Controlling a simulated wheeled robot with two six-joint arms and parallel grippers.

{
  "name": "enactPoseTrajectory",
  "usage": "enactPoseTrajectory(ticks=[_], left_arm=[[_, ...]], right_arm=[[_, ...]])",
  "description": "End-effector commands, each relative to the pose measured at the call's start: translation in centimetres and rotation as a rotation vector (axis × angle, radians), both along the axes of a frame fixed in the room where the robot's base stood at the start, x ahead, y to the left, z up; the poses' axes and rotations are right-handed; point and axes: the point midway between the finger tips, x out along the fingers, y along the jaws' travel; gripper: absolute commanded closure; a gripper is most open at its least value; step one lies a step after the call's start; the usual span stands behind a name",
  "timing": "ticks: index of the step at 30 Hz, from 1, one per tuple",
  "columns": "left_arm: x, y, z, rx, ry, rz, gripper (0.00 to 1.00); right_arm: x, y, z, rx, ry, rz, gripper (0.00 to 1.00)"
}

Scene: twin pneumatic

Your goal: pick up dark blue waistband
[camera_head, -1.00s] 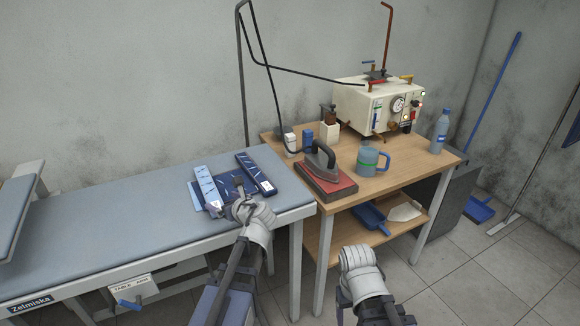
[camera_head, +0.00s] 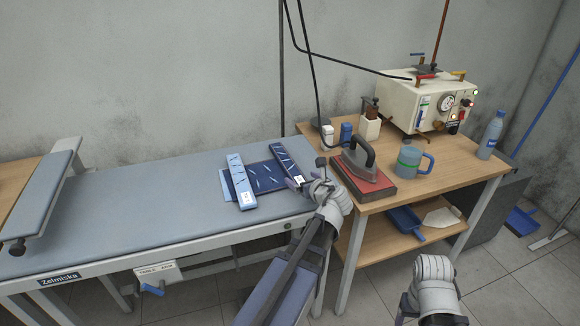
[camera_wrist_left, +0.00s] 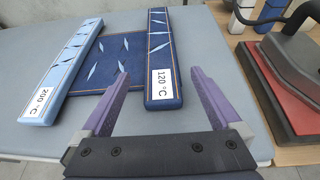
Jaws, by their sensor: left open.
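A lighter blue strip (camera_head: 240,182) labelled 200 °C lies at the cloth's left. My left gripper (camera_head: 297,184) is open at the waistband's near end. In the left wrist view, its purple fingers (camera_wrist_left: 162,78) appear on either side of the waistband (camera_wrist_left: 161,50), holding nothing. I cannot tell their exact height over the table. My right arm shows at lower right, its fingers out of sight.
A wooden table (camera_head: 385,203) to the right bears an iron (camera_head: 357,158) on a red pad, a mug (camera_head: 408,161), a bottle (camera_head: 491,136) and a steam generator (camera_head: 415,105). The ironing table (camera_head: 130,205) is clear left of the strips. A padded sleeve board (camera_head: 45,200) stands at far left.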

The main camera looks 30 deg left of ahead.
Motion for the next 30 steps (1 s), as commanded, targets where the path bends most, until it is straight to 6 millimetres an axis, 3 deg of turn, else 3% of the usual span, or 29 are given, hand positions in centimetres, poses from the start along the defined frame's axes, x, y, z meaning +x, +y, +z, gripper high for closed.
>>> enactPoseTrajectory(ticks=[8, 18, 25, 30], left_arm=[[0.8, 0.9, -0.5, -0.001, -0.001, 0.0, 0.03], [3.5, 4.1, -2.0, -0.001, -0.001, 0.002, 0.03], [3.6, 4.3, -1.9, 0.0, 0.0, -0.001, 0.03], [3.6, 4.3, -1.9, -0.001, -0.001, -0.001, 0.19]], right_arm=[[0.0, 0.0, -0.5, 0.0, 0.0, 0.0, 0.3], [0.0, 0.0, -2.0, 0.0, 0.0, 0.0, 0.3], [0.0, 0.0, -1.9, 0.0, 0.0, 0.0, 0.3], [0.0, 0.0, -1.9, 0.0, 0.0, 0.0, 0.3]])
